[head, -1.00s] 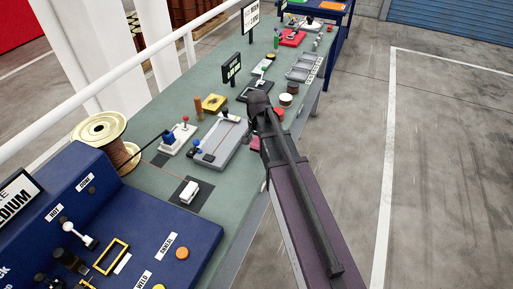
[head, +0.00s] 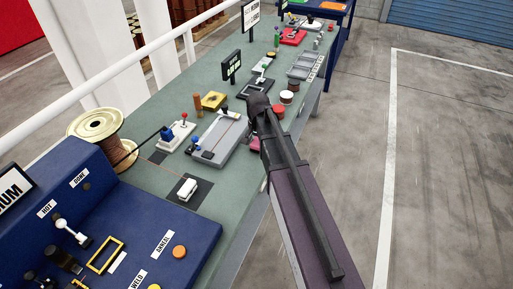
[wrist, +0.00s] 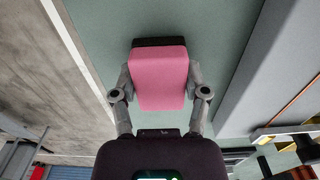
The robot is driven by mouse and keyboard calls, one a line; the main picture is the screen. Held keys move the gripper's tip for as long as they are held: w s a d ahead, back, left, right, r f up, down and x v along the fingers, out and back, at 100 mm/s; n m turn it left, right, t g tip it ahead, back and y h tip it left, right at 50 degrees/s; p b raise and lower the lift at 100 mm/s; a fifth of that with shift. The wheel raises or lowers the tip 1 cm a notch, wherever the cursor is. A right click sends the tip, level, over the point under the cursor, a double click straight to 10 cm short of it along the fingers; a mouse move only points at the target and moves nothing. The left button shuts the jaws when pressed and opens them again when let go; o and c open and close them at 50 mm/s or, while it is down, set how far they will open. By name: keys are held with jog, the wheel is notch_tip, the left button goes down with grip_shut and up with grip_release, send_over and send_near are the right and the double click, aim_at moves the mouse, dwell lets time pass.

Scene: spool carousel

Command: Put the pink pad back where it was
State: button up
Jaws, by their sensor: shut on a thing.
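The pink pad (wrist: 160,85) sits between the two grey fingers of my gripper (wrist: 160,78) in the wrist view. The fingers press on its left and right sides, and a black strip shows at its far end. The green bench top (wrist: 120,22) lies behind it; whether the pad touches the bench I cannot tell. In the head view only a small pink bit of the pad (head: 255,144) shows beside my dark arm, near the bench's right edge. My arm hides the fingers there.
A grey fixture (head: 226,146) with a blue knob lies just left of the pad. Red, brown and white spools (head: 286,97) stand beyond my arm. Floor right is clear.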

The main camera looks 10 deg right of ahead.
aim_at(258, 142)
jog(key=shift+f, duration=0.15)
jog(key=shift+f, duration=0.1)
jog(key=o, duration=1)
notch_tip(258, 142, up, 12)
jog(key=p, duration=1.2)
jog(key=shift+r, duration=0.2)
jog(key=shift+s, duration=0.15)
dwell(0.4)
